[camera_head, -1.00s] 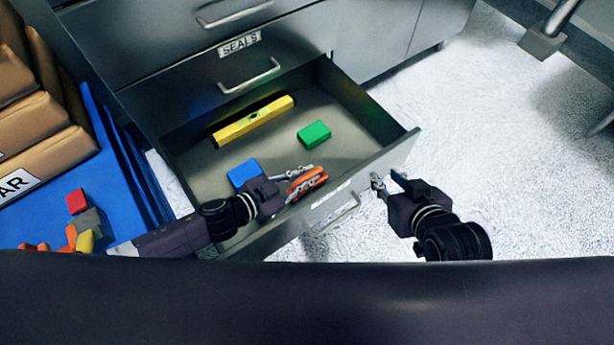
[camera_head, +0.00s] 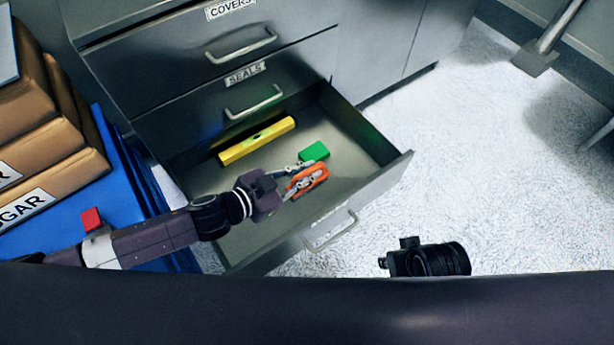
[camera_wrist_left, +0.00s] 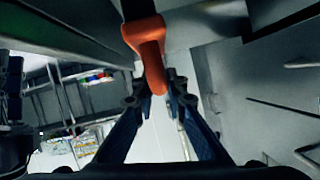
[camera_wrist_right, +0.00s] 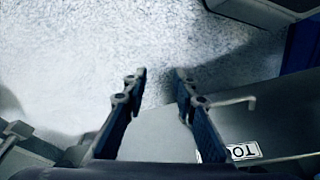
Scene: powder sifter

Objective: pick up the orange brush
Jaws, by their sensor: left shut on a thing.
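The orange brush (camera_head: 308,180) is over the open drawer, held at the fingertips of my left gripper (camera_head: 292,177). In the left wrist view the orange handle (camera_wrist_left: 147,48) reaches between the fingertips of my left gripper (camera_wrist_left: 158,90), with its dark end at the top edge. I cannot tell exactly how high it is above the drawer floor. My right gripper (camera_wrist_right: 161,76) is open and empty, with floor and the drawer front beyond it in the right wrist view. In the head view my right wrist is outside the drawer and its fingers are mostly hidden.
The open drawer (camera_head: 362,200) holds a yellow bar (camera_head: 257,141) and a green block (camera_head: 314,151). A drawer labelled SEALS (camera_head: 205,103) is above. Boxes (camera_head: 55,190) and a blue surface (camera_head: 120,170) with a red block (camera_head: 91,219) are at left.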

